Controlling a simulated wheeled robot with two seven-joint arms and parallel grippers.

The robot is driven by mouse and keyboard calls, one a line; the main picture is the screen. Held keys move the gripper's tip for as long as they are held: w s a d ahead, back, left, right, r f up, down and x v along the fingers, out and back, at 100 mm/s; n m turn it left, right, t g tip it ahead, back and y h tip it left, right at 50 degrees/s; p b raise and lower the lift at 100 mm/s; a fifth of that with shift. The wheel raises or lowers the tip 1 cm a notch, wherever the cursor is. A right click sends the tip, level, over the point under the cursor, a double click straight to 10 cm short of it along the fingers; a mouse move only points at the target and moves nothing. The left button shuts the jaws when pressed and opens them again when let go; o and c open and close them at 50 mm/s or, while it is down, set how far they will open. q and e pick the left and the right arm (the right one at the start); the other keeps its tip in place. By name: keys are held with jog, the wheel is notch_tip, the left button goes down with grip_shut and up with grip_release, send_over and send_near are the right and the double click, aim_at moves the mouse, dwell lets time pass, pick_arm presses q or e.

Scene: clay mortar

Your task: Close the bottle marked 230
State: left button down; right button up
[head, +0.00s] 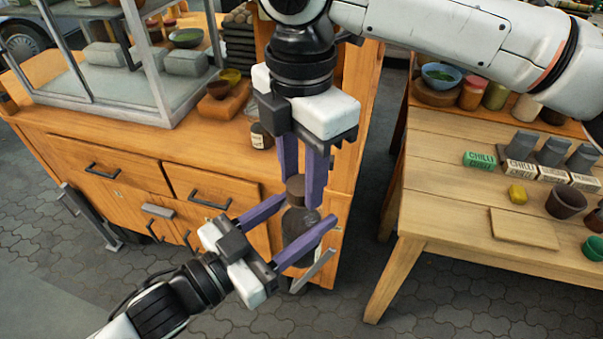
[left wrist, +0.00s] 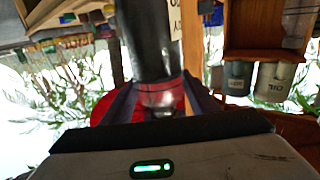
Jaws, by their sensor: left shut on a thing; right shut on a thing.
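A dark bottle (head: 298,226) is held upright in the air in front of the wooden cabinet. My left gripper (head: 306,211) is shut on its body from the left. A brown cap (head: 295,184) sits at the bottle's top. My right gripper (head: 302,191) comes down from above and is shut on the cap, its purple fingers on either side. I cannot tell whether the cap is seated or just resting on the neck. In the left wrist view the dark bottle (left wrist: 146,45) stands between the fingers. No 230 mark is readable on it.
A small dark bottle with a pale label (head: 261,136) stands on the cabinet top (head: 222,126). A glass case (head: 110,85) is at the left.

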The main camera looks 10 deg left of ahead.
jog(key=m, duration=0.8)
jog(key=shift+m, duration=0.3)
jog(key=m, duration=0.8)
jog(key=shift+m, duration=0.3)
jog(key=o, duration=1.3)
jog(key=shift+c, duration=0.2)
notch_tip(320, 180, up, 12)
jog(key=shift+f, duration=0.1)
